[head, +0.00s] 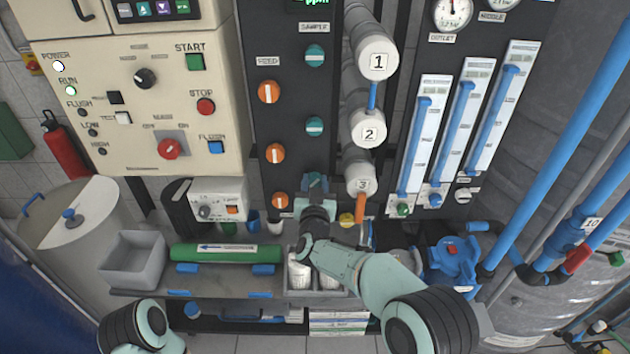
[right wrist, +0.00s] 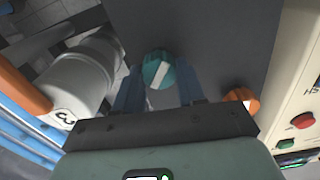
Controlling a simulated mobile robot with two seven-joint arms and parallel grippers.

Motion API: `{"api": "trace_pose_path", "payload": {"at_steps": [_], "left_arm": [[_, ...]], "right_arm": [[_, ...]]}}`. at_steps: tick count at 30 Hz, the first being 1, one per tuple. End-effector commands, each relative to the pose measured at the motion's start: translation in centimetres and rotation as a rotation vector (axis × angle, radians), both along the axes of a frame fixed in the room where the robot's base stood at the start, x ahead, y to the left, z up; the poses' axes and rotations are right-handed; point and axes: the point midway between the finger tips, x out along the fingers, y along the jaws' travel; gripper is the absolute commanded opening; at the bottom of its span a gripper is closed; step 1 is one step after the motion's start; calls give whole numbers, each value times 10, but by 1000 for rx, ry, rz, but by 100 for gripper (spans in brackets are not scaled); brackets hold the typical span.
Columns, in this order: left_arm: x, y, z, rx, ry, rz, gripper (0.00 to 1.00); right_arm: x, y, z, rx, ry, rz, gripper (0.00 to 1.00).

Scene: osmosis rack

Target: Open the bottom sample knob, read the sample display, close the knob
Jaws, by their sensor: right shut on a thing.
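The bottom sample knob (head: 316,180) is teal and sits lowest in the sample column of the dark panel, mostly hidden by my right gripper (head: 315,192) in the head view. In the right wrist view the knob (right wrist: 158,70) shows a pale stripe that looks tilted. The two fingers of my right gripper (right wrist: 158,90) stand on either side of it, shut on it. The sample display (head: 311,3) is at the top edge of the head view, with green "ppm" lettering; its number is cut off. My left gripper is out of view.
Two more teal sample knobs (head: 315,126) are above, with level stripes. Orange feed knobs (head: 275,153) run down the left. White numbered cylinders (head: 361,180) and an orange pipe (head: 361,207) stand close on the right. A grey bin (head: 133,262) sits at lower left.

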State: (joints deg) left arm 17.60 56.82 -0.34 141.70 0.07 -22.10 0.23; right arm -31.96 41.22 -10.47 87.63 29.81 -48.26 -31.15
Motion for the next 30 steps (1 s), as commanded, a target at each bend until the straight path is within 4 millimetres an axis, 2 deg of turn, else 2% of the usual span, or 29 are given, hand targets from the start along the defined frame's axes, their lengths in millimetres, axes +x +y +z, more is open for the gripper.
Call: {"api": "trace_pose_path", "payload": {"at_steps": [15, 21, 30], "left_arm": [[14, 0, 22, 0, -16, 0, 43], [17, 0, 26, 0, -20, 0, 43], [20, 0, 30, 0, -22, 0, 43]], "right_arm": [[0, 2, 0, -465, 1, 2, 9], [0, 2, 0, -590, 1, 2, 9], [0, 2, -2, -687, 3, 1, 9]]}}
